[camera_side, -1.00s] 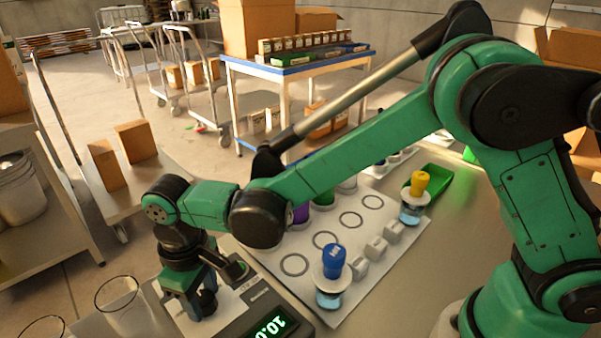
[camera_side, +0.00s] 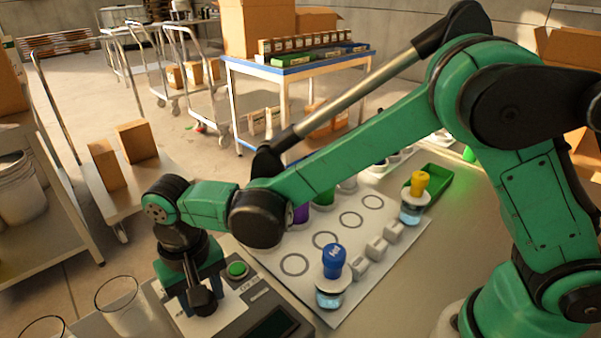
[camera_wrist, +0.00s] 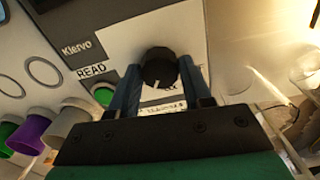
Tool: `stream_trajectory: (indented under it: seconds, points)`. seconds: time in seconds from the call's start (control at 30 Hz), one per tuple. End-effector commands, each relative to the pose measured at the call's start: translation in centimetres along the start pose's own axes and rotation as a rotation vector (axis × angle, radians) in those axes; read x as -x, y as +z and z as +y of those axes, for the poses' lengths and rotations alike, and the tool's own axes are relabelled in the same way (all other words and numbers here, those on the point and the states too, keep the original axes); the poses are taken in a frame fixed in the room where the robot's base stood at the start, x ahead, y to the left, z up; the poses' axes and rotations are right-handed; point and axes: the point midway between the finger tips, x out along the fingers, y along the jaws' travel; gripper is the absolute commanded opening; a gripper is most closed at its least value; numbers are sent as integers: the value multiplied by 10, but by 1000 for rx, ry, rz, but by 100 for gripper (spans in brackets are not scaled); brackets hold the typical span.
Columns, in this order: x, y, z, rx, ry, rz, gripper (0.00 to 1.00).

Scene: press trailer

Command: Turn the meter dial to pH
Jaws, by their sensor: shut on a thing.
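The meter (camera_side: 255,297) stands at the front of the bench in the side view, with its screen (camera_side: 272,330) dark. Its black dial (camera_wrist: 158,66) shows in the wrist view on a white panel. A white pointer line on the dial points toward the lower edge of the picture. Labels below the dial are partly covered and cannot be read. My gripper (camera_wrist: 160,82) is shut on the dial, with one blue finger at each side. It also shows in the side view (camera_side: 201,301), over the meter's left part. A green button (camera_side: 237,269) marked READ sits beside it.
A white board (camera_side: 290,240) with ring marks lies behind the meter. It bears a blue-capped bottle (camera_side: 333,272) and a yellow-capped bottle (camera_side: 415,197). Clear beakers (camera_side: 118,297) stand left of the meter. A green tray (camera_side: 434,180) lies farther back.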

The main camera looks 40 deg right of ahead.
Motion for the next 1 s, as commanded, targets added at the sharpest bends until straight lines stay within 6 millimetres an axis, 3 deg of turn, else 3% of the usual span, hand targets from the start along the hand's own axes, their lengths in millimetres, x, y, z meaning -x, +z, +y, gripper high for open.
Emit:
stream_trajectory:
  seconds: [0.5, 1.0]
  points:
    - [0, 0, 0, -359, 0, 0, 0]
    - [0, 0, 0, -440, 0, 0, 0]
